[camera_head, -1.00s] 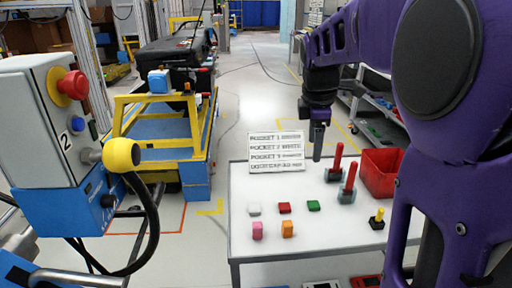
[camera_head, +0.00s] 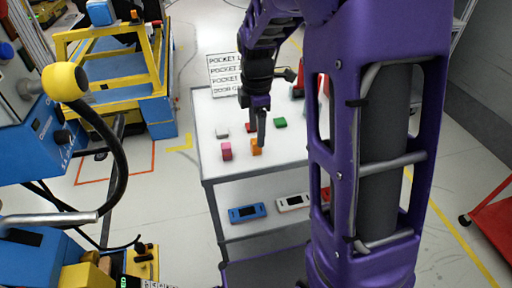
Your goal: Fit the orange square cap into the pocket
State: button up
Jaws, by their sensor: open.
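The orange square cap (camera_head: 256,149) stands near the front edge of the white table (camera_head: 222,172), to the right of the pink block (camera_head: 226,151). My gripper (camera_head: 261,140) points down over the table, with its fingertips at or just above the orange cap. The fingers overlap the cap's upper part in this view, so I cannot tell whether they touch it. The gripper is open, though its finger gap is hard to see. I cannot make out a pocket for the cap.
White (camera_head: 222,131), red (camera_head: 250,127) and green (camera_head: 280,122) caps lie behind. A lettered sign (camera_head: 226,75) stands at the table's back left. A blue device (camera_head: 246,212) and a white device (camera_head: 293,201) lie on the lower shelf. A yellow-framed cart (camera_head: 112,62) is at the left.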

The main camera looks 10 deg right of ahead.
aim_at(256, 147)
notch_tip(256, 147, down, 5)
jog(key=shift+f+b, duration=0.15)
jog(key=shift+b, duration=0.25)
jog(key=shift+w, duration=0.1)
grip_shut()
